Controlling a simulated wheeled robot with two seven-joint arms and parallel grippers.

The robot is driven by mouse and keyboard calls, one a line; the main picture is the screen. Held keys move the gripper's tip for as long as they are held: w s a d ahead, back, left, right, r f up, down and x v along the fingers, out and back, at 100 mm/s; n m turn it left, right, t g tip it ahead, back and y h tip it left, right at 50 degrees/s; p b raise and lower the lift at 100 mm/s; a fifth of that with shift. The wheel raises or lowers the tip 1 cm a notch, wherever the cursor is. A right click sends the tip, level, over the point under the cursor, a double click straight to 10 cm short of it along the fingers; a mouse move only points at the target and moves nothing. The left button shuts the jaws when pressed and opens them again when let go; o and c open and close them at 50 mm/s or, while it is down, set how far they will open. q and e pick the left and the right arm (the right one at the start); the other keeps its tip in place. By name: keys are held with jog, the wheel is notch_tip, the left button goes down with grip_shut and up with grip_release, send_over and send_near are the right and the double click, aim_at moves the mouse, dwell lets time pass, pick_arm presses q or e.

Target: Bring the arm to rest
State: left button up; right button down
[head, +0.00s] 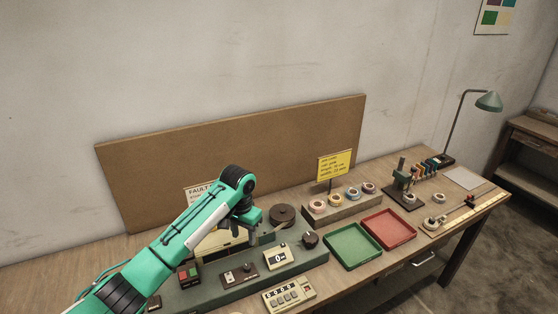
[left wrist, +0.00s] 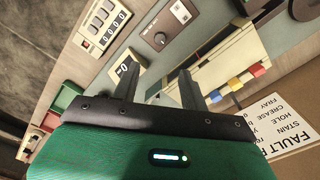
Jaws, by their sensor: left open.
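My left gripper (head: 246,222) hangs from the green arm that comes in from the lower left, above the winding station on the bench. In the left wrist view my left gripper's (left wrist: 158,85) two dark fingers stand apart with nothing held between them. Below it lie the grey-green machine base (head: 220,284), a dark round reel (head: 282,214) and a small counter display (head: 276,257). The arm hides part of the fault sign (head: 198,191) and of the machine. My right gripper is in neither view.
A green tray (head: 352,246) and a red tray (head: 389,229) lie to the right. Behind them a rack (head: 342,207) holds several tape rolls. A brown board (head: 300,140) stands at the back. A keypad counter (head: 288,294) sits in front. A lamp (head: 488,101) stands far right.

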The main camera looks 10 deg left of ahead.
pick_arm(q)
jog(key=s+d+f+t+h, duration=0.1)
jog(key=s+d+f, duration=0.2)
jog(key=s+f, duration=0.45)
jog(key=s+d+f+h, duration=0.15)
jog(key=s+f, duration=0.25)
jog(key=s, duration=0.7)
jog(key=s+a+r+n+t+y, duration=0.15)
jog(key=s+a, duration=0.25)
jog(key=s, duration=0.7)
jog(key=s+a+r+n+t+y, duration=0.1)
jog(key=s+a+r, duration=0.25)
jog(key=s, duration=0.65)
notch_tip(320, 180, down, 34)
jog(key=g+b, duration=0.1)
jog(key=b, duration=0.1)
jog(key=s+a+f, duration=0.2)
jog(key=s+f, duration=0.8)
jog(key=s+a+f+g+b, duration=0.1)
jog(key=s+f, duration=0.9)
jog(key=f, duration=0.1)
jog(key=shift+a+m, duration=0.35)
jog(key=shift+a, duration=0.05)
